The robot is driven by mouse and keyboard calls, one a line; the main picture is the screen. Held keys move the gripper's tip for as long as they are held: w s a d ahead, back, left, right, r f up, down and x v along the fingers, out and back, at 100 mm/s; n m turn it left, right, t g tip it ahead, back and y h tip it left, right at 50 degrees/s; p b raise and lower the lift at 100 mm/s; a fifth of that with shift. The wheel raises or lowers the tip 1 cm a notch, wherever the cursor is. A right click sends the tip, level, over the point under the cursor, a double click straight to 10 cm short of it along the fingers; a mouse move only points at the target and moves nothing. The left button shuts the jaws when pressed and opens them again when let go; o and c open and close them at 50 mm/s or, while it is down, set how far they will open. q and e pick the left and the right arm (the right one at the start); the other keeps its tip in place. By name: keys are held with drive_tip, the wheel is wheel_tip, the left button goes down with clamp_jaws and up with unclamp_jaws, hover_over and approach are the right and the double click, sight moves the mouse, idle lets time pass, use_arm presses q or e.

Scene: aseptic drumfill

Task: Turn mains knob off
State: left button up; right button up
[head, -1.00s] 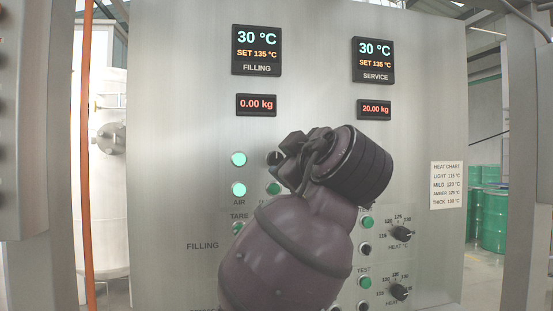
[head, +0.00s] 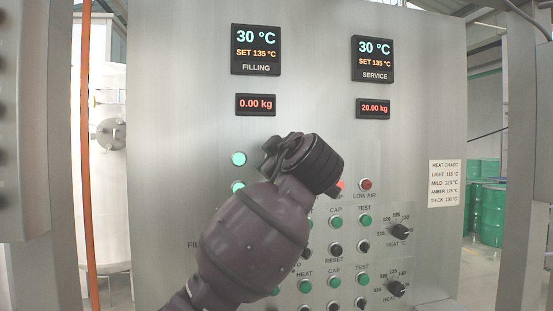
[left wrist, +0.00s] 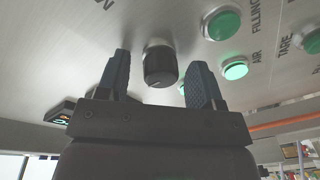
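A black round knob (left wrist: 160,66) on the steel panel shows in the left wrist view, beside lit green lamps. Only the end of its label shows, so I cannot read it in full. My left gripper (left wrist: 160,60) is open, with one finger on each side of the knob. I cannot tell whether either finger touches it. In the head view my left arm and wrist cover this knob and the gripper's fingers. My right gripper is not in view.
The control panel (head: 180,120) fills the middle of the head view. Green push buttons (head: 335,222) and two HEAT knobs (head: 399,232) sit right of my arm. A red LOW AIR lamp (head: 365,184) is above them. Steel posts stand at both sides.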

use_arm(q)
drive_tip(key=c, duration=0.9)
drive_tip(key=shift+m, duration=0.3)
drive_tip(key=m+p, duration=0.1)
drive_tip(key=m, duration=0.2)
drive_tip(key=shift+m, duration=0.4)
drive_tip(key=m+t+p, duration=0.1)
drive_tip(key=m, duration=0.4)
drive_tip(key=m+p, duration=0.1)
drive_tip(key=m, duration=0.2)
drive_tip(key=m+h+p, duration=0.1)
drive_tip(key=m, duration=0.3)
drive_tip(key=shift+f+t, duration=0.15)
drive_tip(key=shift+t, duration=0.25)
drive_tip(key=shift+m+h+p, duration=0.4)
drive_tip(key=shift+m+p, duration=0.1)
drive_tip(key=shift+m, duration=0.9)
